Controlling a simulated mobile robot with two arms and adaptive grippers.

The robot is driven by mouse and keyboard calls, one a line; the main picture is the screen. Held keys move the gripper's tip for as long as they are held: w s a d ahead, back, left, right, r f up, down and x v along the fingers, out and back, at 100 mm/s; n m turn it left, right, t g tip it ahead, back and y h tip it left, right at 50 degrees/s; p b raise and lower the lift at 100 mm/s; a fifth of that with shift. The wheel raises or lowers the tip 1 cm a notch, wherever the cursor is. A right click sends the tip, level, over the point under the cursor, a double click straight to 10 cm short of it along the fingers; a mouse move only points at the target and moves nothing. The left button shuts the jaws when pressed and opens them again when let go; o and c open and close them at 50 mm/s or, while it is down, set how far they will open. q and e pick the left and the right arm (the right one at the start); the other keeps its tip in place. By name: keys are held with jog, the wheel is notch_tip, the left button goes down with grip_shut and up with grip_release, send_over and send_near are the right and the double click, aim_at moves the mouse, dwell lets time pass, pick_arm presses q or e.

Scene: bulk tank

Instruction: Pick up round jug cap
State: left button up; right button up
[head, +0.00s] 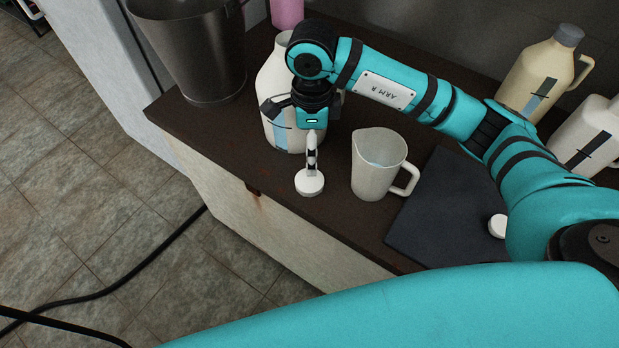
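A round white cap (309,183) shows at the tips of my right gripper (311,168), near the counter's front edge. The fingers point down and are seen nearly edge-on, so I cannot tell whether they are shut on this cap or only touching or above it. A second round white cap (497,226) lies on the dark mat (440,215) at the right, partly beside my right arm. A cream jug (275,85) with a blue label stands behind my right gripper, which hides part of it. My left gripper is not in view.
A clear measuring pitcher (377,170) stands just right of the gripper on the dark counter (235,135). A metal bucket (195,50) stands at the left. A capped jug (545,72) and a white jug (590,130) stand at the back right. A pink container (287,12) is behind.

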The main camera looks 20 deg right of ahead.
send_over(309, 180)
jog(key=f, duration=0.5)
jog(key=shift+w+d+f, duration=0.25)
jog(key=shift+d+f, duration=0.05)
jog(key=shift+d, duration=0.05)
jog(key=f, duration=0.1)
jog(key=f+p, duration=0.1)
jog(key=f, duration=0.2)
jog(key=shift+s+a+f, duration=0.25)
jog(key=shift+a+f, duration=0.05)
jog(key=shift+f, duration=0.5)
jog(key=c, duration=0.9)
jog(key=shift+r, duration=0.15)
jog(key=shift+c, duration=0.2)
